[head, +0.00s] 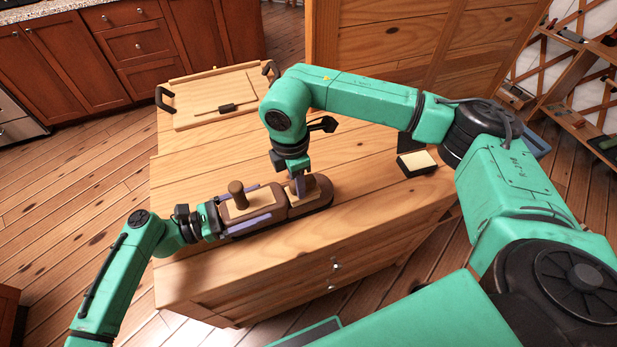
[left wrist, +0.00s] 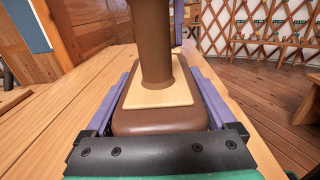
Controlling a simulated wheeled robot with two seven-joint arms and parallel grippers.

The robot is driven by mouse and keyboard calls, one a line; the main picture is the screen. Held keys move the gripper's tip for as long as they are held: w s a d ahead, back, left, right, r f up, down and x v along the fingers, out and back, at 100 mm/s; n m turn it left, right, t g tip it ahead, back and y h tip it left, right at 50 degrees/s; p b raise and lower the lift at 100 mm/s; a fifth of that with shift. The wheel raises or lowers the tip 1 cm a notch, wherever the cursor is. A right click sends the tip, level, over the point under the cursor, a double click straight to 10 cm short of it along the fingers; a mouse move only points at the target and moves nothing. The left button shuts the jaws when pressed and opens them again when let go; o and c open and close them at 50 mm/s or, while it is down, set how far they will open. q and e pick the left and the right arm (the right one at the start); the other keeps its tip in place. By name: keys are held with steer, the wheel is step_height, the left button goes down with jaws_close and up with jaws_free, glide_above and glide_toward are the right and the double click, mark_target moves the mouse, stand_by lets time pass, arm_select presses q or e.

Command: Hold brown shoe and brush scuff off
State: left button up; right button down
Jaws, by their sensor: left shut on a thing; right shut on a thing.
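The brown shoe (head: 320,196) lies on the wooden cabinet top, its toe end to the right. It has a pale insole plate (left wrist: 158,95) with a thick brown post (head: 237,192) standing up from it. My left gripper (head: 244,212) is shut on the shoe, its purple fingers along both sides of the heel part; the left wrist view shows them too. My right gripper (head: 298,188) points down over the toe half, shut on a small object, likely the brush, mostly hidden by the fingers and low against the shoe. No scuff can be made out.
A wooden tray (head: 180,118) with black handles stands at the back left of the cabinet top (head: 190,170). A black box with a cream top (head: 417,163) lies at the right. The front strip of the top is clear.

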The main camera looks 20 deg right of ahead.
arm_select(q)
steer(key=shift+s+f, duration=0.2)
steer(key=shift+f, duration=0.1)
arm_select(e)
steer(key=shift+w+d, duration=0.1)
steer(key=shift+d, duration=0.15)
arm_select(q)
steer(key=shift+w+a, duration=0.1)
arm_select(e)
steer(key=shift+w+d+f, duration=0.1)
steer(key=shift+d, duration=3.5)
steer(key=shift+a, duration=3.95)
arm_select(q)
steer(key=shift+r, duration=0.1)
arm_select(e)
steer(key=shift+d+r, duration=0.1)
steer(key=shift+r, duration=4.1)
arm_select(q)
steer(key=o, duration=1.6)
steer(key=shift+w, duration=0.15)
